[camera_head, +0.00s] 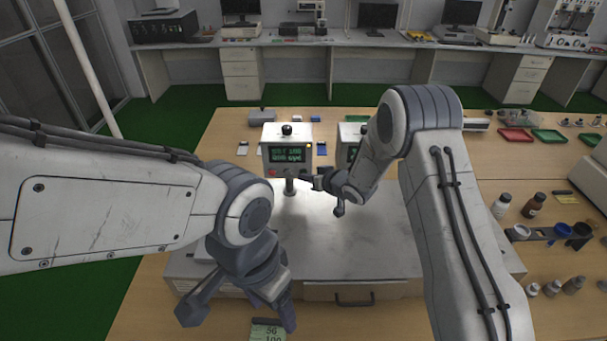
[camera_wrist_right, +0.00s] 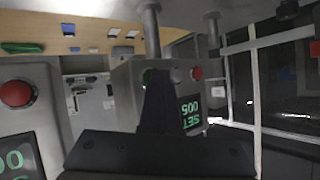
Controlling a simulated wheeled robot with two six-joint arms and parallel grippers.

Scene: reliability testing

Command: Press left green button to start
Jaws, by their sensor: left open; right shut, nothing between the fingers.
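The left grey tester box (camera_head: 287,132) stands on the bench platform, with a lit green-text screen (camera_head: 287,154) on its front. My right gripper (camera_head: 308,181) is shut and empty just in front of that box's lower front. In the right wrist view, which is upside down, its dark finger (camera_wrist_right: 157,98) overlaps a tester box (camera_wrist_right: 125,90). Contact with the green button cannot be told. My left gripper (camera_head: 240,313) is open and empty, low over the platform's front edge.
A second tester box (camera_head: 349,134) stands to the right, partly behind my right arm. A metal post (camera_head: 290,187) rises before the left box. Bottles (camera_head: 501,205) and red (camera_head: 515,135) and green (camera_head: 549,136) trays are on the right. The platform's middle (camera_head: 330,240) is clear.

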